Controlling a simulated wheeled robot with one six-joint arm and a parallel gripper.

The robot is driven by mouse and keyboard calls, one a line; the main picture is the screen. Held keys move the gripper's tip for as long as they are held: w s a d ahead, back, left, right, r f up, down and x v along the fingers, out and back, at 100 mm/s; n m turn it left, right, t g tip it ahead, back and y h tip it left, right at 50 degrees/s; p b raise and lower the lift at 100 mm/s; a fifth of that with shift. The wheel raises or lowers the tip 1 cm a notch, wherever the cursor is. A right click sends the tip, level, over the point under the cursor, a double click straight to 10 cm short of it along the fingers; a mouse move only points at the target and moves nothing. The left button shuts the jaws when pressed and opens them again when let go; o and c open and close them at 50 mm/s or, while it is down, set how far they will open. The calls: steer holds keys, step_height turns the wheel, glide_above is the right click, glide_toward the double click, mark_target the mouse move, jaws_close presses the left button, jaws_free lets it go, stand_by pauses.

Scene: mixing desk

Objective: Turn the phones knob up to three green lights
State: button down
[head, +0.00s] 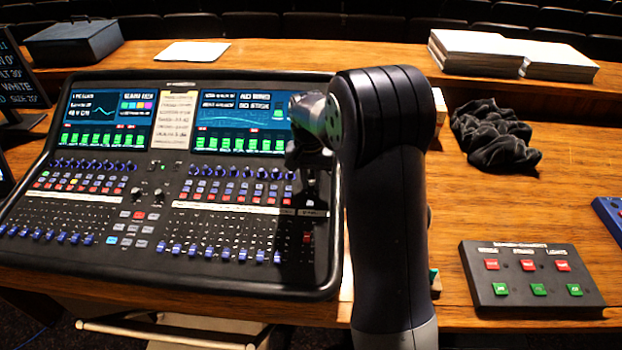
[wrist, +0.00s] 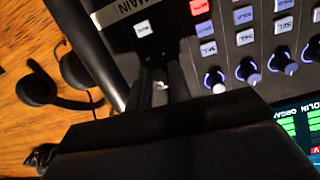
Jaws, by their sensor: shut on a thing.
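The mixing desk (head: 150,255) stands on the wooden counter with two lit screens. My gripper (head: 310,190) points down at the desk's right edge, below the right screen. In the wrist view, my gripper (wrist: 161,88) has its dark fingers close together at the desk's surface, beside the channel knobs. It is shut on what looks like the phones knob, which the fingers almost wholly hide; only a small pale spot shows between them. I cannot make out the phones lights or how many are green.
In the wrist view, a row of blue-ringed knobs (wrist: 248,70) runs close to the fingers, with a white button (wrist: 143,28) on the other side. Black headphones (wrist: 50,85) lie on the wood. A button box (head: 530,280) and black cloth (head: 493,137) are right of my arm.

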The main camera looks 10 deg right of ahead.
mark_target(312, 183)
steer(key=m, duration=0.5)
steer(key=shift+w+r+y, duration=0.1)
steer(key=shift+y, duration=0.2)
steer(key=shift+m, duration=0.3)
steer(key=c, duration=1.3)
jaws_free()
step_height(312, 183, up, 11)
steer(key=shift+d+f, duration=0.1)
steer(key=shift+f, duration=0.1)
